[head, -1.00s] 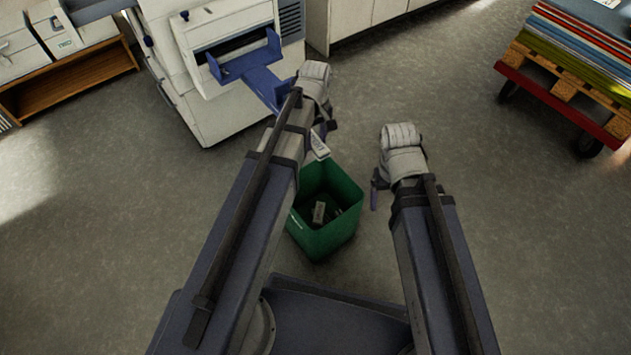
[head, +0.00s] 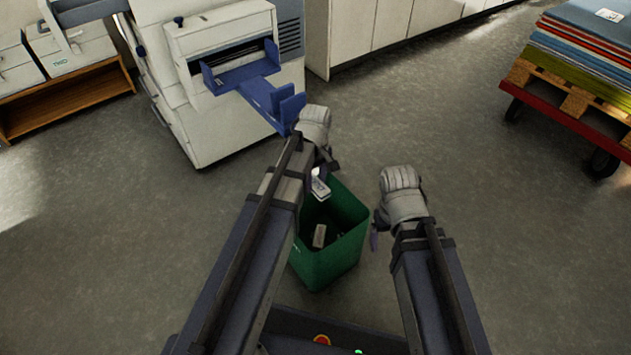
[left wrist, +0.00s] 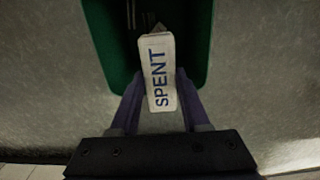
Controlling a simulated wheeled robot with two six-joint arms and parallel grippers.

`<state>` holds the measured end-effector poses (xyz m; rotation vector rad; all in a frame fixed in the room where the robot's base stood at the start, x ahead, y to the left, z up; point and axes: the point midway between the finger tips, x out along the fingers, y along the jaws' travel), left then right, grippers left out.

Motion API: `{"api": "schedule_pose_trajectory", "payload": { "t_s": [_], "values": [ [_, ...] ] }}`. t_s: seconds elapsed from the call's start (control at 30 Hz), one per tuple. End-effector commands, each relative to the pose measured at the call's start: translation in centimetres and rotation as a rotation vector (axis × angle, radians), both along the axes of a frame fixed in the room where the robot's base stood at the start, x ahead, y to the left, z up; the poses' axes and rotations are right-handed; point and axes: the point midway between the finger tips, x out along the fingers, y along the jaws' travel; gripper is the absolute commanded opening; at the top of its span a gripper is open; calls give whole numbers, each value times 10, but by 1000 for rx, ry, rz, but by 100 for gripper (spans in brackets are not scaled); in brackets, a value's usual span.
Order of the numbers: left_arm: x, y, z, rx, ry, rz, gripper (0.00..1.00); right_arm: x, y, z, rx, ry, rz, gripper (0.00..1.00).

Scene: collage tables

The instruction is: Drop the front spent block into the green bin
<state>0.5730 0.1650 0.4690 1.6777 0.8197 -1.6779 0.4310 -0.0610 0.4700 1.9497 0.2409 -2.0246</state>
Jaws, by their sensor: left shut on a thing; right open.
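A white block marked SPENT (left wrist: 158,78) is held between the fingers of my left gripper (left wrist: 157,98). In the head view the held block (head: 320,187) is at the rim of the green bin (head: 345,262), over its far part. The bin stands on the floor, and its wall also shows in the left wrist view (left wrist: 105,45). Another pale block (head: 319,236) lies inside the bin. My left gripper (head: 322,172) is shut on the held block. My right gripper (head: 377,226) is open and empty, to the right of the bin.
A white machine with a blue tray (head: 262,92) stands beyond the bin to the left. A red cart (head: 560,115) with stacked coloured sheets is at the far right. White cabinets (head: 375,30) line the back. The grey floor between is clear.

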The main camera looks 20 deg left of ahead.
Motion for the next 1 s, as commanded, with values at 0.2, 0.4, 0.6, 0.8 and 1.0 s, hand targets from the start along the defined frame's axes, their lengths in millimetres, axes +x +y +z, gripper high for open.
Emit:
{"api": "schedule_pose_trajectory", "payload": {
  "t_s": [0.2, 0.4, 0.6, 0.8, 1.0],
  "values": [
    [0, 0, -23, 0, 0, 0, 0, 0, 0, -23, 0, 0, -4, 81],
    [0, 0, -47, 0, 0, -1, 0, 0, 0, -47, 0, -1, -10, 81],
    [0, 0, -58, 0, 0, -1, 0, 0, 0, -58, 0, -2, -15, 81],
    [0, 0, -56, 0, 0, -1, 0, 0, 0, -56, 0, -2, -15, 81],
    [0, 0, -56, 0, 0, -1, 62, 0, 0, -56, 0, -2, -15, 81]
  ]
}}
